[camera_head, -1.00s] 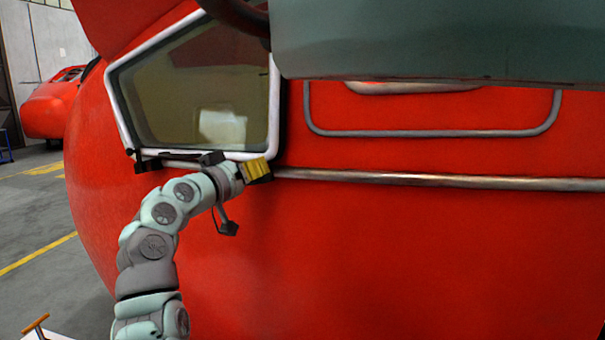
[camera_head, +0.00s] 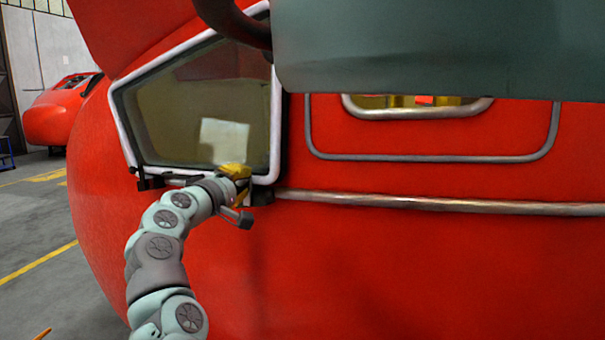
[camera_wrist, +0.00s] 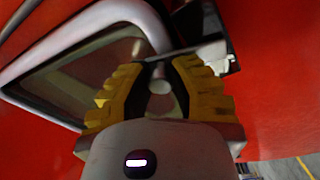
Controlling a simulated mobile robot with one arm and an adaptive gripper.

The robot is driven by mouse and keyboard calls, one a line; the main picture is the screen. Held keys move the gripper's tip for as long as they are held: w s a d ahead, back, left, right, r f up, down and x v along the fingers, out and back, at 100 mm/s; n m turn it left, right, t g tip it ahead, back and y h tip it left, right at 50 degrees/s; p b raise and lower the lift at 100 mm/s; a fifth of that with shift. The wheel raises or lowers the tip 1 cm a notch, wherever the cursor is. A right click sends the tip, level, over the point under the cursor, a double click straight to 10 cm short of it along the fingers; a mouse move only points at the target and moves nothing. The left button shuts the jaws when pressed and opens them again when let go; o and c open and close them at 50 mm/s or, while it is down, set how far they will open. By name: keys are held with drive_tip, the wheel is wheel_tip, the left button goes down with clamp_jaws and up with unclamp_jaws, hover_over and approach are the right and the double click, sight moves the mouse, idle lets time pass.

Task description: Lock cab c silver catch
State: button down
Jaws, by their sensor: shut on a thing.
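The red cab (camera_head: 400,260) has a pale-framed side window (camera_head: 195,110). My gripper (camera_head: 242,182), with yellow fingers, is at the frame's lower right corner. In the wrist view my gripper (camera_wrist: 163,65) has its fingertips drawn in on the silver catch (camera_wrist: 190,48), which shows as a thin grey bar crossing the tips beside a dark bracket (camera_wrist: 205,22). The part between the tips is dark and mostly hidden. In the head view the fingers cover the catch, and a dark block (camera_head: 262,192) shows just right of them. I cannot tell whether the catch is locked.
A metal rail (camera_head: 430,202) runs along the cab to the right of my gripper. A second dark fitting (camera_head: 150,181) sits under the window's lower left corner. A large grey-green body (camera_head: 430,50) blocks the upper right. Open floor (camera_head: 35,225) lies at left.

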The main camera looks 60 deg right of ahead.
drive_tip(key=shift+w+a+n+t+p, duration=0.15)
drive_tip(key=shift+w+n+p, duration=0.2)
drive_tip(key=shift+n, duration=0.35)
drive_tip(key=shift+w+n+t+p, duration=0.2)
drive_tip(key=shift+n+p, duration=0.15)
drive_tip(key=shift+n, duration=0.35)
drive_tip(key=shift+y, duration=0.3)
drive_tip(key=c, duration=1.1)
unclamp_jaws()
drive_tip(key=shift+f, duration=0.1)
drive_tip(key=shift+v, duration=5.95)
